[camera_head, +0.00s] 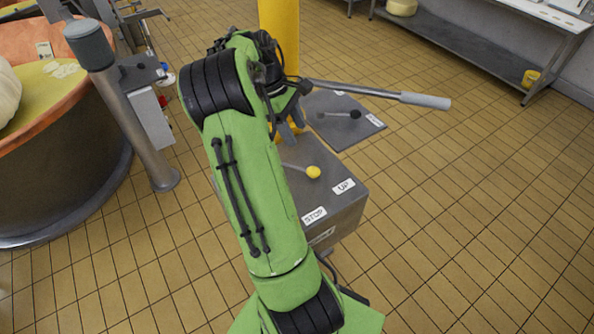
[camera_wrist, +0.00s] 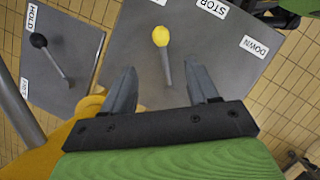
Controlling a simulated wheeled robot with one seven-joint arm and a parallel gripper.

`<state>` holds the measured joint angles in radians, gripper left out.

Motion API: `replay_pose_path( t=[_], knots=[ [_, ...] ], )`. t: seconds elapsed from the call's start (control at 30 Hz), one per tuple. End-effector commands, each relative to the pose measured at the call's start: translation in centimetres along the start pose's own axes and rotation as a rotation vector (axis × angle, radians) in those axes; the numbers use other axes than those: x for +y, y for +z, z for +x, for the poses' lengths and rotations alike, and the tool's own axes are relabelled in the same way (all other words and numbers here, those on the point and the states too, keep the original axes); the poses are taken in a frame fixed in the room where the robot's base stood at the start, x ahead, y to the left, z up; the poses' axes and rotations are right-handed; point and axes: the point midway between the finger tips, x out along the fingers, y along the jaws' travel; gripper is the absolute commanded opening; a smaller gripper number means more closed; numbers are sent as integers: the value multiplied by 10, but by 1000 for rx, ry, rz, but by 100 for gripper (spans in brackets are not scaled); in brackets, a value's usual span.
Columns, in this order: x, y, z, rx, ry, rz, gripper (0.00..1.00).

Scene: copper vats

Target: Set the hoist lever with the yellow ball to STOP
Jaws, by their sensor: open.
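The hoist lever with the yellow ball (camera_head: 313,172) stands on a grey box (camera_head: 335,215). Its yellow ball also shows in the wrist view (camera_wrist: 160,36), on a short grey rod. The rod points towards the UP label (camera_head: 344,186). The STOP label (camera_head: 314,215) is beside UP, to its left in the head view. It is upside down at the top of the wrist view (camera_wrist: 210,7). A DOWN label (camera_wrist: 254,46) is further right there. My gripper (camera_wrist: 162,68) is open and empty, with the rod seen between its fingers.
A black-ball lever (camera_wrist: 38,40) on a separate grey plate (camera_wrist: 70,42) has a HOLD label (camera_wrist: 32,15). A long bar with a grey handle (camera_head: 425,100) juts right from near the yellow post (camera_head: 279,30). A copper vat (camera_head: 70,150) stands left. Tiled floor is free at right.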

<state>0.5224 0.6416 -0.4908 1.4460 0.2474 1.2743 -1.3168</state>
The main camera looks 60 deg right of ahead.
Motion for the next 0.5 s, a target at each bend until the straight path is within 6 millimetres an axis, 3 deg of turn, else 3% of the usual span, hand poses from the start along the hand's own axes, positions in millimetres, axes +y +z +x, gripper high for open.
replay_pose_path(
  t=[0.3,0.5],
  knots=[
    [-2,-2,82,-2,-5,-1,59],
    [-2,-2,126,0,-4,-1,59]
  ],
)
